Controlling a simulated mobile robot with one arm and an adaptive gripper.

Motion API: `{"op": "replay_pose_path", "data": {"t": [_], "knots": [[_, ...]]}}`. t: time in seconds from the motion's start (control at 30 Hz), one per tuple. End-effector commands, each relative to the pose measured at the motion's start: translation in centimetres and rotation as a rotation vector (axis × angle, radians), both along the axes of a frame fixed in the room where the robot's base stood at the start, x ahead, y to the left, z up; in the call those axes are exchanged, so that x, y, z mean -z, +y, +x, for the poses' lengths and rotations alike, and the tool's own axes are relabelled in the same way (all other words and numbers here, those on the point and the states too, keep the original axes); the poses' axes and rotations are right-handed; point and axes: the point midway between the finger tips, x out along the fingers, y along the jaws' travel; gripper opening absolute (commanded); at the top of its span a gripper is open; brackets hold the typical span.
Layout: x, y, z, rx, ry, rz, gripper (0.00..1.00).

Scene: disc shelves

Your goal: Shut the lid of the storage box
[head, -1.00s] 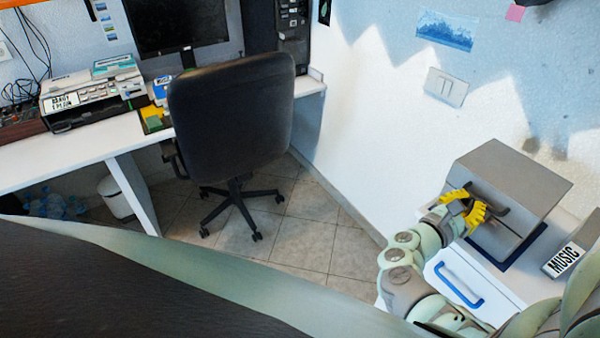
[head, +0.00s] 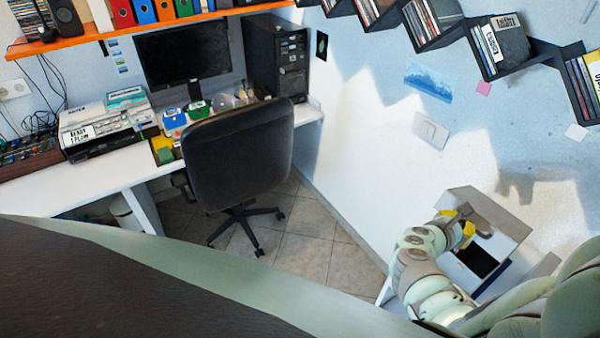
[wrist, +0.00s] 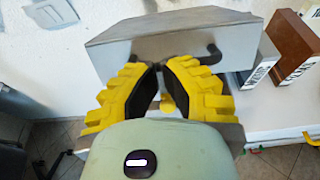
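The grey storage box (head: 513,226) stands against the wall at the right of the head view. Its lid is raised, and a dark interior shows beneath it. In the wrist view a grey panel of the box (wrist: 237,38) fills the top middle, with a dark bar handle (wrist: 213,54) along its lower part. My gripper (head: 466,228) is at the front of the box. In the wrist view its yellow fingers (wrist: 160,66) have their tips close together at the handle. The fingers cover part of the handle, so I cannot tell whether they hold it.
A brown box (wrist: 292,47) stands to the right of the storage box in the wrist view. A black office chair (head: 238,155) stands by the white desk (head: 85,187). Disc shelves (head: 490,50) hang above. Tiled floor lies open between chair and wall.

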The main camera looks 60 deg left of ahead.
Motion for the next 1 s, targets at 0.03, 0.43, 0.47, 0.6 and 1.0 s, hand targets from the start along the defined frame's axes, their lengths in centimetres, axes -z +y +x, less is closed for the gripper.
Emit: {"op": "replay_pose_path", "data": {"t": [0.03,0.43,0.47,0.6,1.0], "knots": [[-1.7,-0.3,0.4,0.01,0.026,0.0,0.0],[-3.1,-0.3,1.8,0.005,0.157,0.003,0.0],[-3.2,-0.4,1.9,0.006,0.162,0.002,0.0],[-3.6,-0.3,2.2,0.006,0.184,0.005,0.0],[-4.2,-0.2,2.8,0.001,0.232,0.007,0.0]]}}
